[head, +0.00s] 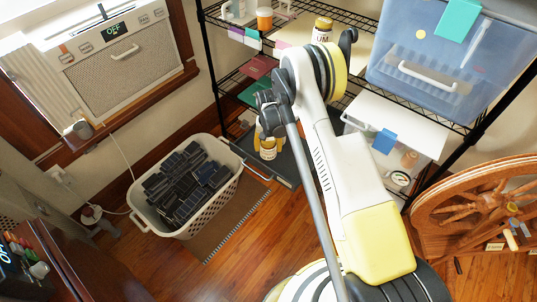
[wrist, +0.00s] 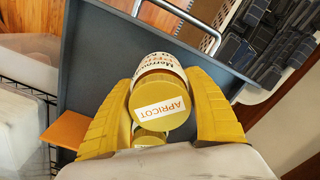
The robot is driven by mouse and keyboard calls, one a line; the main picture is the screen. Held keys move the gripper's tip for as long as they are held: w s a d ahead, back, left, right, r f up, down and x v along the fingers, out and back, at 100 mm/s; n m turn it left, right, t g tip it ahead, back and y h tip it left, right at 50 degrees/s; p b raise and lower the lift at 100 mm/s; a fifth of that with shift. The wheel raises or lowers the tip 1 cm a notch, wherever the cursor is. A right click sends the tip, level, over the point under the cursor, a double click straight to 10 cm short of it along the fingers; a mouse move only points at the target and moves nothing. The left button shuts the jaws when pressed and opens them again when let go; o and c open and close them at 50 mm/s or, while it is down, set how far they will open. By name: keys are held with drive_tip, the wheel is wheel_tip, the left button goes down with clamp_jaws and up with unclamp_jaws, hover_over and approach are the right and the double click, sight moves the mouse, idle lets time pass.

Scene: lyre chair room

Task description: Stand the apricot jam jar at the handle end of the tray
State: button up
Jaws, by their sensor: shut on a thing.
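The apricot jam jar (wrist: 162,101) has a yellow lid labelled APRICOT and a white label. My gripper (wrist: 163,112) has its yellow fingers shut around the jar's sides, lid toward the wrist camera. The dark grey tray (wrist: 100,60) lies beneath, with its metal handle (wrist: 185,12) at the top of the wrist view. In the head view my gripper (head: 267,136) holds the jar (head: 268,154) over the tray (head: 287,172), near the tray handle (head: 257,175). I cannot tell whether the jar touches the tray. A second yellow lid (wrist: 150,137) shows partly below the apricot lid.
A white basket of dark blocks (head: 172,219) stands left of the tray. A wire rack (head: 212,62) holds jars, a blue lidded bin (head: 440,65) and a white box (head: 395,128). A wooden spinning wheel (head: 490,200) stands at right. An orange piece (wrist: 64,134) is at the tray's left edge.

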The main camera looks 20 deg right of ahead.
sight(268, 153)
wheel_tip(268, 153, down, 4)
drive_tip(key=shift+r+b, duration=0.1)
drive_tip(key=shift+b, duration=0.85)
drive_tip(key=shift+r, duration=0.1)
drive_tip(key=o, duration=1.4)
